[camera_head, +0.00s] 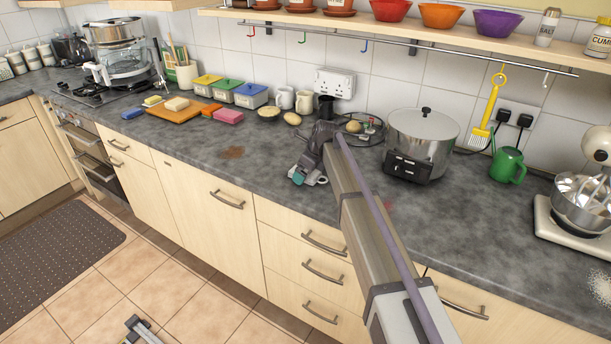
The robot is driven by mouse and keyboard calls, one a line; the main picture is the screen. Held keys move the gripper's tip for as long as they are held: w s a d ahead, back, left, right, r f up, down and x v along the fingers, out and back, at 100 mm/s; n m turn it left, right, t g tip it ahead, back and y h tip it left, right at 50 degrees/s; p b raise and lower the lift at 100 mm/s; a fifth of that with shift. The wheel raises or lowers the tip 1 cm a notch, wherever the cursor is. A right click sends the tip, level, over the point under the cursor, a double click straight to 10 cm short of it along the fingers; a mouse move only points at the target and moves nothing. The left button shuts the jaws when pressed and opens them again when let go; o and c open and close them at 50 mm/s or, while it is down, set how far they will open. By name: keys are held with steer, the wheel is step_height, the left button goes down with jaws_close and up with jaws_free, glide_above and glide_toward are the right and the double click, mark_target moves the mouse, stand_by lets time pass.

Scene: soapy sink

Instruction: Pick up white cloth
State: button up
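My gripper (309,175) is low over the grey worktop (270,190), near its front edge at the middle of the view. The gap between the fingers is too small to make out. I cannot pick out a white cloth for certain, and my arm covers part of the worktop.
A steel pot (424,130) stands right of my gripper, with a green watering can (507,165) and mixer (585,200) further right. Mugs (285,98), sponges (228,117) and an orange board (170,113) line the back left. The worktop around a brown stain (232,152) is clear.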

steer(key=c, duration=0.9)
step_height(320, 180, up, 10)
steer(key=p, duration=1)
steer(key=shift+r, duration=0.2)
